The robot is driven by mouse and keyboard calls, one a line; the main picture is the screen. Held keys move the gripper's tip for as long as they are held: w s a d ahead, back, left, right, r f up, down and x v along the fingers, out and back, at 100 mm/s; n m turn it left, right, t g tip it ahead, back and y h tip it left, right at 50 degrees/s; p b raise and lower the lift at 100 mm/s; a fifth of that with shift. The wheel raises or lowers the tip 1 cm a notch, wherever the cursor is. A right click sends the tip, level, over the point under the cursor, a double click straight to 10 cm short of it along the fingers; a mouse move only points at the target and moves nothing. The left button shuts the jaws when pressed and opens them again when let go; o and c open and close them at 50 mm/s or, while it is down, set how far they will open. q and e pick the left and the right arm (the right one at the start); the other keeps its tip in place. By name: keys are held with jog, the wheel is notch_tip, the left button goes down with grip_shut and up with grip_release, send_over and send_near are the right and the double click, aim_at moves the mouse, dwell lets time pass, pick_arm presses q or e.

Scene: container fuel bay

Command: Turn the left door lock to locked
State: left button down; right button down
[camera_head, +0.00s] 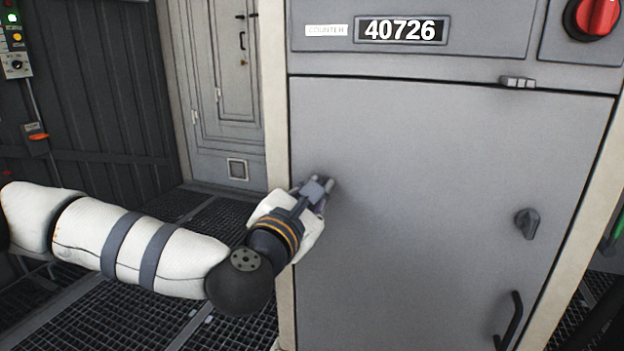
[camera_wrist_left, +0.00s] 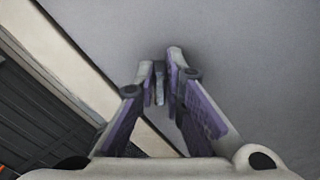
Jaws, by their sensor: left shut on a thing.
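My left gripper (camera_head: 322,189) reaches in from the left to the left edge area of the grey cabinet door (camera_head: 430,170). In the left wrist view its fingers (camera_wrist_left: 161,70) are closed around a small dark part, the left door lock (camera_wrist_left: 160,88), on the grey door face. The fingers hide most of this lock, and I cannot tell which way it is turned. In the head view the gripper covers it. My right gripper is not in view.
A dark right lock knob (camera_head: 527,222) and a black handle (camera_head: 510,322) are on the door's right side. Above are a counter panel (camera_head: 401,30) and a red knob (camera_head: 594,17). A grating floor (camera_head: 130,315) lies below my left arm.

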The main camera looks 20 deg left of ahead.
pick_arm(q)
jog(key=shift+d+f+m+p, duration=0.15)
jog(key=shift+m+p, duration=0.9)
jog(key=shift+m, duration=0.8)
jog(key=shift+f+m+p, duration=0.1)
jog(key=shift+m+p, duration=0.9)
jog(key=shift+m, duration=0.9)
jog(key=shift+d+f+m+p, duration=0.15)
jog(key=shift+m+p, duration=0.9)
jog(key=shift+m, duration=0.8)
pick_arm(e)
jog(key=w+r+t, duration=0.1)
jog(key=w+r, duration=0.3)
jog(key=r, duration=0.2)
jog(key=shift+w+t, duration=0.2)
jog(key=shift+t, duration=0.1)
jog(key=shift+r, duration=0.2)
pick_arm(q)
jog(key=shift+f, duration=0.1)
jog(key=c, duration=1.7)
grip_release()
jog(key=shift+a, duration=0.1)
